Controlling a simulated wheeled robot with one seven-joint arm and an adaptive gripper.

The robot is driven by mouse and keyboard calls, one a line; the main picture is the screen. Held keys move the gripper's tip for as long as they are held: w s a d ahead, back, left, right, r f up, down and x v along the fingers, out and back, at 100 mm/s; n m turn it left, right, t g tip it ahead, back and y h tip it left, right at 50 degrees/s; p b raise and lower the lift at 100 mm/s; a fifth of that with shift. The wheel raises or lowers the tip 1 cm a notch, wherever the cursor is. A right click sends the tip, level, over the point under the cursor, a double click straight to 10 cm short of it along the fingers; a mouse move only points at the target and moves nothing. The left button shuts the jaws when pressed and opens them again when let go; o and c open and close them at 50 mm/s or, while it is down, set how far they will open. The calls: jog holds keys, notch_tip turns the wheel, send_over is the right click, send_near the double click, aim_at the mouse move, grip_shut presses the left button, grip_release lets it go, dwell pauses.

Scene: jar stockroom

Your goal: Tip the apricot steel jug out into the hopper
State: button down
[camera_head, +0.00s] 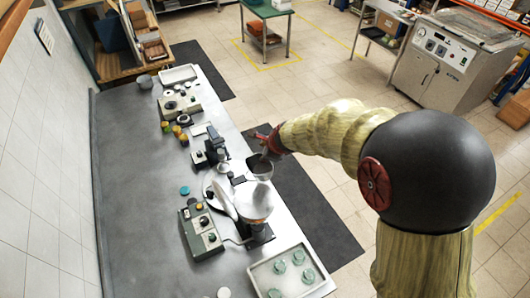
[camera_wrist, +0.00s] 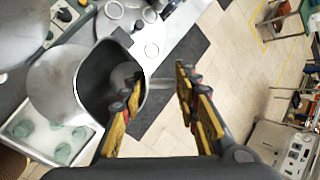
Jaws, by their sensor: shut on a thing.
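The steel jug (camera_wrist: 92,82) shows large and grey in the wrist view, its mouth open toward the camera. Its inside is dark with a paler round patch at the bottom; I see no apricot colour in it. In the head view the jug (camera_head: 259,166) hangs from my gripper (camera_head: 268,148), just above the hopper (camera_head: 253,199), a pale bowl with an orange tint on a bench machine. A wide pale disc beside the jug in the wrist view (camera_wrist: 50,85) seems to be the hopper, partly hidden.
A tray (camera_head: 262,282) with several greenish glass jars stands at the bench's near end. A grey control box (camera_head: 202,232) sits left of the hopper. Scales, small jars and another tray (camera_head: 178,74) line the bench (camera_head: 130,170) farther back. The bench's left side is bare.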

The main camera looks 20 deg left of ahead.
jog(key=g, duration=0.1)
jog(key=r+g, duration=0.1)
jog(key=shift+w+r+m+g+p, duration=0.2)
jog(key=shift+m+g+p, duration=0.1)
jog(key=shift+p, duration=0.1)
jog(key=shift+r+g+h, duration=0.25)
jog(key=shift+g+h, duration=0.05)
jog(key=shift+g, duration=0.7)
